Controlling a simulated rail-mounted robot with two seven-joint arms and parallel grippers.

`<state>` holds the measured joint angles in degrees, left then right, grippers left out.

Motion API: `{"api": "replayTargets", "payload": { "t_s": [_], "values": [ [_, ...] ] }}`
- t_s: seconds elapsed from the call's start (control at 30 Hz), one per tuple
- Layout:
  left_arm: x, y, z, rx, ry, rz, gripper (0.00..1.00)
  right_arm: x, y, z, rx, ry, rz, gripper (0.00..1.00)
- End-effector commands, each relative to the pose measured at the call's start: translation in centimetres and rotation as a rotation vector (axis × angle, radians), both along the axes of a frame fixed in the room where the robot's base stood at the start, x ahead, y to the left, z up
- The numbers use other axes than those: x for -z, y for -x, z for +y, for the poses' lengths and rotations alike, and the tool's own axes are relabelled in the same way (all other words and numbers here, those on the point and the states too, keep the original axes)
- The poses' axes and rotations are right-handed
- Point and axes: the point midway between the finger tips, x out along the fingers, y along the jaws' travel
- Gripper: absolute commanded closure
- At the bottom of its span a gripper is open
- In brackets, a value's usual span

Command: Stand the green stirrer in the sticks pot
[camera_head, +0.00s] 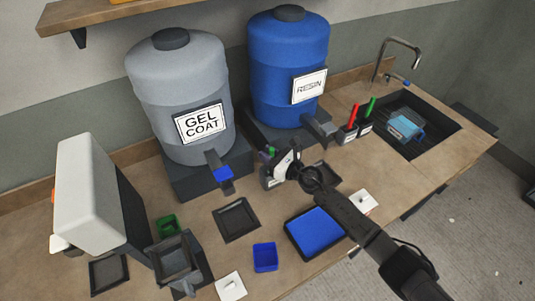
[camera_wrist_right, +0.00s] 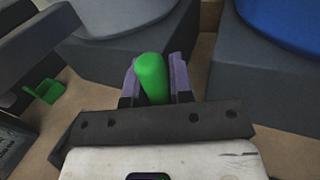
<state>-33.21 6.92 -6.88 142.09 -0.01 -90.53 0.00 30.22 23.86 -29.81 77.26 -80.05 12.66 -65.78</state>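My right gripper (camera_head: 270,158) is over the middle of the bench, in front of the two drums. In the right wrist view its purple fingers flank a rounded green rod (camera_wrist_right: 152,78), which looks like the green stirrer, and appear shut on it. Only a small green end shows in the head view (camera_head: 271,152); its lower part is hidden. Two small dark labelled pots stand left of the sink: one pot (camera_head: 347,136) with a red stick, the other (camera_head: 365,128) with another green stick (camera_head: 370,105). I cannot tell which is the sticks pot. My left gripper is out of view.
A grey gel coat drum (camera_head: 180,90) and blue resin drum (camera_head: 287,60) stand behind on dark blocks. The resin spout (camera_head: 318,124) juts out near the pots. The sink (camera_head: 430,120) is at right.

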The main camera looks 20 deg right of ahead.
Motion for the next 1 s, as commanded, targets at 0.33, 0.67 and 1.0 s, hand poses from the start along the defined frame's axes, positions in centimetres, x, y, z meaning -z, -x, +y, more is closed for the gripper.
{"api": "replayTargets", "payload": {
  "t_s": [0.33, 0.67, 1.0],
  "values": [
    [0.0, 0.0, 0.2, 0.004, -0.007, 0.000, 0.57, 0.0, 0.0, 0.0, 0.000, 0.000, 0.000, 0.53],
    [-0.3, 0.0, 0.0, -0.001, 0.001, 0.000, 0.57, 0.0, 1.1, -0.9, 0.001, 0.003, 0.001, 0.53],
    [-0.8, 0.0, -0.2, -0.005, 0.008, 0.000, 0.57, 0.1, 6.8, -4.3, 0.000, 0.002, 0.002, 0.53]
  ]
}}
